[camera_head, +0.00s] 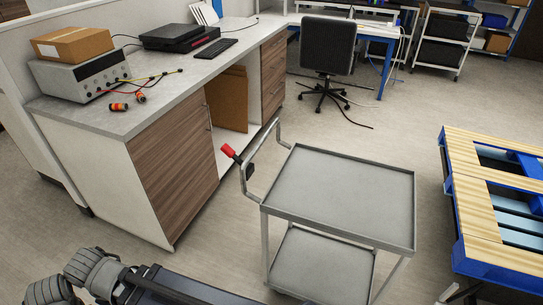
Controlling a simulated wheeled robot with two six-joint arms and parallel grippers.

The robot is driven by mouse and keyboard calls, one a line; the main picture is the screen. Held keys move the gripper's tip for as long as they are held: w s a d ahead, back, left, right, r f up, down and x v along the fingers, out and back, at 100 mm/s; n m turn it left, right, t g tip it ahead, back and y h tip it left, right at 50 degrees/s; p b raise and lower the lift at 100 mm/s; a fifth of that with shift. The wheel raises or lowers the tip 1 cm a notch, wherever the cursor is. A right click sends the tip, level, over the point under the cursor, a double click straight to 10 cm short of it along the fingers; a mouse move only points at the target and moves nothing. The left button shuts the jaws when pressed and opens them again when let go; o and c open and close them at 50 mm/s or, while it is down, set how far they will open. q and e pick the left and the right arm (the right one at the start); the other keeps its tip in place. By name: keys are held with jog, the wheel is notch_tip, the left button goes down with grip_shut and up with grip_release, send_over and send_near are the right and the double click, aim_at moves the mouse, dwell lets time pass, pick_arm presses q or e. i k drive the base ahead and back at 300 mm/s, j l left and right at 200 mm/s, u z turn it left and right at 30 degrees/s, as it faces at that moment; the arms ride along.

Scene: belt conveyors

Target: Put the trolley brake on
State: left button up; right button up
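A grey two-shelf trolley (345,200) stands on the floor right of the wooden-fronted desk, upright on thin metal legs. Its bent tube handle (248,185) rises on the left side. A red lever (228,150) sticks out from the handle toward the desk, tilted up to the left, with a small black part (250,171) near it on the tube. The trolley's wheels are hidden or out of the picture. Grey and dark parts of my own arm and body show at the bottom left, well apart from the trolley. Neither gripper's fingers are in view.
The desk (165,105) holds a cardboard box on an instrument and other electronics. A pallet (475,210) with blue parts stands at the right. An office chair (328,55) and shelves are behind. The floor between the trolley and pallet is clear.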

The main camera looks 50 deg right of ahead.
aim_at(230, 153)
jog(key=z, duration=1.55)
